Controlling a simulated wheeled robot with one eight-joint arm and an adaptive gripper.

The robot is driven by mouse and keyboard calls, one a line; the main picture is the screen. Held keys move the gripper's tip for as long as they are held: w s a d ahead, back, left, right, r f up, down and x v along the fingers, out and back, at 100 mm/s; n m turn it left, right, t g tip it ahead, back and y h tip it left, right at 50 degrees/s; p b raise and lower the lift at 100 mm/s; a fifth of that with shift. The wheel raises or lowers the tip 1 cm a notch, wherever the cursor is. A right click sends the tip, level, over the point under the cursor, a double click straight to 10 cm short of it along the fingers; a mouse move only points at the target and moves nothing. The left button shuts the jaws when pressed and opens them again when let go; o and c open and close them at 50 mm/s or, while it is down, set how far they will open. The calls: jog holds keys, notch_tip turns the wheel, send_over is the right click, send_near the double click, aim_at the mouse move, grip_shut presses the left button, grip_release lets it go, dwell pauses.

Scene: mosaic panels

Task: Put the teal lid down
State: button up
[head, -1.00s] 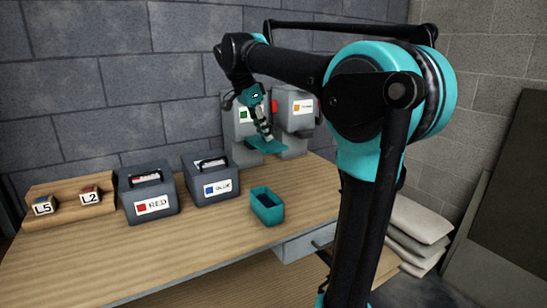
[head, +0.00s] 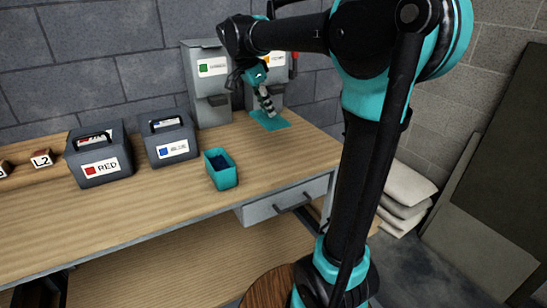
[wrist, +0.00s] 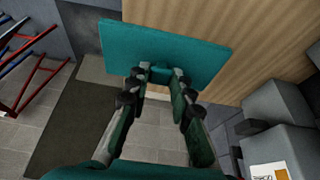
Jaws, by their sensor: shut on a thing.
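The teal lid (head: 272,121) is a flat rectangular plate at the right part of the wooden bench, in front of the grey dispensers. My gripper (head: 267,106) is above it and shut on its small knob. In the wrist view the lid (wrist: 190,45) lies flat beyond my gripper (wrist: 157,75), whose fingers close on the knob. The lid is at or just over the bench top; I cannot tell if it touches. The open teal box (head: 221,180) stands on the bench to the left and nearer, with dark blue contents inside.
The wooden bench (head: 120,215) holds a RED case (head: 100,155), a blue-labelled case (head: 170,138) and an L2 block (head: 42,159). Grey dispensers (head: 208,80) stand at the back wall. A drawer (head: 290,204) is under the bench edge. Bench around the lid is mostly clear.

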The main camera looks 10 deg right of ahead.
notch_tip(320, 180, down, 18)
jog(key=shift+r, duration=0.25)
jog(key=shift+f, duration=0.15)
jog(key=o, duration=0.9)
jog(key=shift+o, duration=0.2)
jog(key=v, duration=1.2)
